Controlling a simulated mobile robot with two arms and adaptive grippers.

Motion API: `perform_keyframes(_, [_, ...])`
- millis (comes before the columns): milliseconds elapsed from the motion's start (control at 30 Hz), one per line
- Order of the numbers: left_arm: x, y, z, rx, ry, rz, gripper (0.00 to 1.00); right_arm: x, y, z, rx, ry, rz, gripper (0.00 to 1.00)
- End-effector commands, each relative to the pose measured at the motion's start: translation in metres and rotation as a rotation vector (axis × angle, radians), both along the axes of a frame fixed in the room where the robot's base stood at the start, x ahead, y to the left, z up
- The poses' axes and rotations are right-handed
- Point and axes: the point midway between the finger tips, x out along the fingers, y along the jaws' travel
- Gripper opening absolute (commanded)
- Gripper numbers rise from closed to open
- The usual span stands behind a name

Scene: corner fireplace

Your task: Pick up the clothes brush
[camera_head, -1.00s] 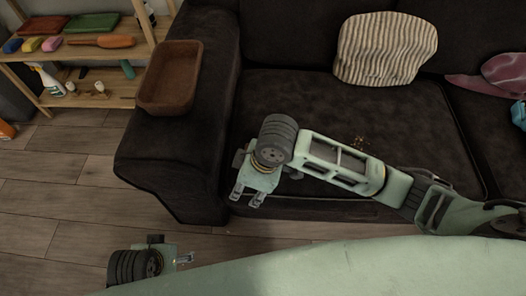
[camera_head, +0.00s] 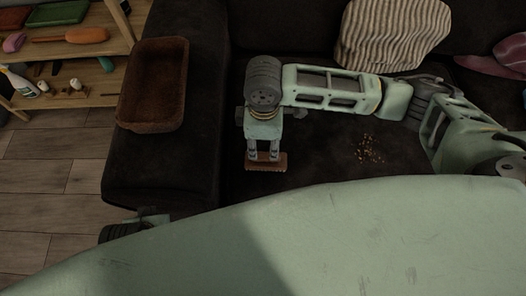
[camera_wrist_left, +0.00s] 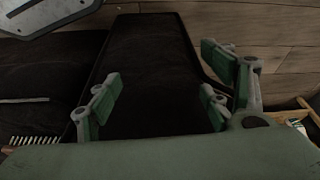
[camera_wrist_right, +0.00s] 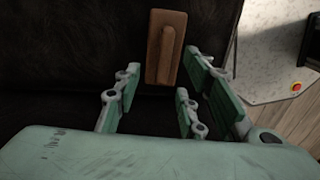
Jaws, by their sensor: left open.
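The clothes brush (camera_head: 267,165) has a brown wooden back and lies on the dark sofa seat, below the fingertips of my right gripper (camera_head: 264,154). In the right wrist view the brush (camera_wrist_right: 165,47) lies just ahead of the right gripper's (camera_wrist_right: 162,80) spread fingers, lined up with the gap. No grip on it shows. My left gripper (camera_wrist_left: 165,80) is open and empty over the sofa arm in the left wrist view. In the head view it is mostly hidden behind my body at lower left. Pale bristles (camera_wrist_left: 35,140), probably the brush's, show at that view's lower left edge.
Crumbs (camera_head: 368,149) lie on the seat right of the brush. A brown open tray (camera_head: 122,105) rests on the sofa arm. A striped cushion (camera_head: 390,35) leans on the backrest. A wooden shelf (camera_head: 108,48) with cleaning items stands at upper left.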

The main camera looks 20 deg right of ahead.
Motion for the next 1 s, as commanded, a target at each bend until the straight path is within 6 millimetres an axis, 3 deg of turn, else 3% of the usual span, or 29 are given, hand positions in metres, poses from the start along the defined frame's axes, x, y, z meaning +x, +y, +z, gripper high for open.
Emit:
perform_keyframes(267, [-0.003, 0.001, 0.022, -0.001, -0.013, 0.001, 0.73, -0.001, -0.001, -0.02, 0.0, 0.0, 0.0, 0.38])
perform_keyframes(500, [-0.014, 0.003, 0.059, -0.001, -0.034, 0.004, 0.73, -0.005, -0.004, -0.045, 0.0, 0.001, 0.001, 0.38])
perform_keyframes(700, [-0.014, 0.003, 0.051, 0.0, -0.032, 0.004, 0.73, -0.004, -0.004, -0.064, 0.0, -0.001, 0.001, 0.38])
perform_keyframes(933, [-0.014, 0.003, 0.052, -0.001, -0.031, 0.005, 0.73, -0.004, -0.004, -0.064, 0.001, -0.001, 0.001, 0.38])
perform_keyframes(1000, [-0.014, 0.003, 0.052, 0.0, -0.032, 0.004, 0.73, -0.004, -0.004, -0.064, 0.001, -0.001, 0.001, 0.33])
